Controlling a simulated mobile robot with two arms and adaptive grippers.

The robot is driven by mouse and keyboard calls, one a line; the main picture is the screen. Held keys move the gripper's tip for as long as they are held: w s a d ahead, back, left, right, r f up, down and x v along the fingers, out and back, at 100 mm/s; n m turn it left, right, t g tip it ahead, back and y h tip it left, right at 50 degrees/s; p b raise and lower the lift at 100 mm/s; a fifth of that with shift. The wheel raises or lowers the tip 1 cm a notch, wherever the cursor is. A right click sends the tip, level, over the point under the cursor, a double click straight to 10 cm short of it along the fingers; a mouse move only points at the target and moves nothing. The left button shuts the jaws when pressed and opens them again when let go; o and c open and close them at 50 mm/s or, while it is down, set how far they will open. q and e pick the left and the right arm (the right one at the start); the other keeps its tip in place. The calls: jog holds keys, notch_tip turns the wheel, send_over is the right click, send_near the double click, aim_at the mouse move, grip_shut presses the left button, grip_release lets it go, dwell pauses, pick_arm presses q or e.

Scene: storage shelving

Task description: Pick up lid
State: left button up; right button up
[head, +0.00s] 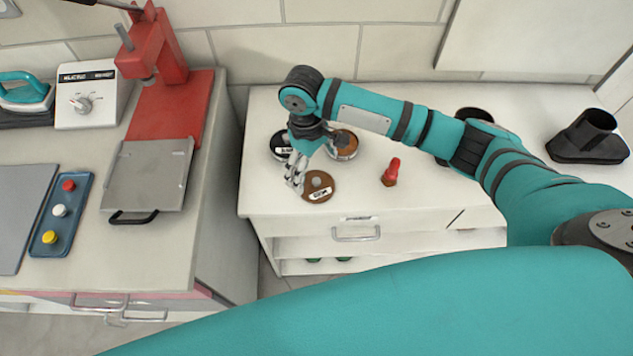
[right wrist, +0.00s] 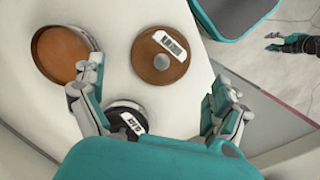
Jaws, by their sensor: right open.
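A round brown lid (head: 319,187) with a small knob and a white label lies flat on the white counter. In the right wrist view the lid (right wrist: 160,55) shows whole, with its grey knob in the middle. My right gripper (head: 295,174) is above the counter just left of the lid in the head view. Its two fingers (right wrist: 160,96) stand apart in the right wrist view, with nothing held between them. What seems to be my left gripper (right wrist: 288,43) shows small over the floor in the right wrist view; its finger opening is unclear.
An open brown-lined tin (right wrist: 67,52) and a dark labelled tin (head: 281,146) stand close to the lid. A red object (head: 391,172) stands to its right, and a black funnel-like piece (head: 588,138) farther right. The counter's front edge is near the lid.

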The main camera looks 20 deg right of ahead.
aim_at(316, 180)
jog(key=shift+s+d+f+p, duration=0.1)
jog(key=shift+s+f+p, duration=0.1)
jog(key=shift+f, duration=0.7)
jog(key=shift+s+f+p, duration=0.1)
jog(key=shift+f+p, duration=0.05)
jog(key=shift+f, duration=0.8)
jog(key=shift+s+d+f+p, duration=0.1)
jog(key=shift+s+f+p, duration=0.1)
jog(key=shift+f, duration=0.7)
jog(key=shift+w+a, duration=0.1)
jog(key=c, duration=0.8)
